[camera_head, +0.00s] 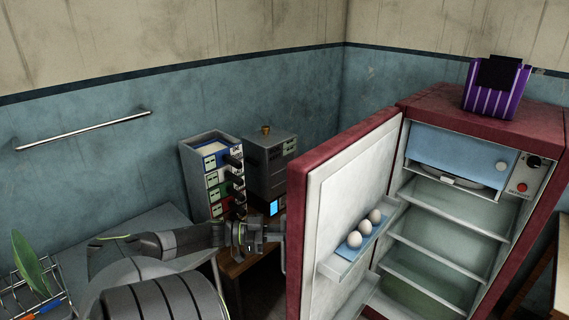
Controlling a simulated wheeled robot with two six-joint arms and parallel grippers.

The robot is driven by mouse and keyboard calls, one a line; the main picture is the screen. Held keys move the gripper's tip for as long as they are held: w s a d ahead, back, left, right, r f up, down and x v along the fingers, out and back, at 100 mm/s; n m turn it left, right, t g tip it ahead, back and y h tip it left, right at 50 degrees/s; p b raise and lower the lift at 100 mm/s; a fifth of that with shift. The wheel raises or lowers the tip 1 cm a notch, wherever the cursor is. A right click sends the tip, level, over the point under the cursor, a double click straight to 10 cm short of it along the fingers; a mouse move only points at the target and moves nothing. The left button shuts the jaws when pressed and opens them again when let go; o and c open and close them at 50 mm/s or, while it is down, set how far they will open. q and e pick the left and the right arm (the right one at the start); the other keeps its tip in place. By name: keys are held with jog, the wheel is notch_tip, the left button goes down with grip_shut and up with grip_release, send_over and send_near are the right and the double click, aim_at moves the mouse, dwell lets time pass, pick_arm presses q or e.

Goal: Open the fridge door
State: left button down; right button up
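The red fridge (445,104) stands at the right, and its door (338,190) is swung wide open toward the left. The door's white inner side faces me, with a shelf holding three eggs (364,228). The light metal door handle (283,246) shows at the door's left edge. My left gripper (268,238) is just left of this handle, at about its height. The fingers are small and dark, so I cannot tell whether they are open, shut or touching the handle. My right gripper is not in view.
A purple striped container (496,88) sits on the fridge. Inside are bare shelves (440,230) and a blue freezer flap (455,160). A drawer unit (212,165) and grey box (268,160) stand behind my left gripper. A dish rack (35,285) is at the lower left.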

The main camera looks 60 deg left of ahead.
pick_arm(q)
jog(key=c, duration=1.5)
grip_release()
jog(key=shift+o, duration=0.3)
jog(key=shift+w, duration=0.1)
jog(key=b+v, duration=0.3)
jog(key=v, duration=1.4)
jog(key=shift+a, duration=0.2)
jog(key=shift+f, duration=0.15)
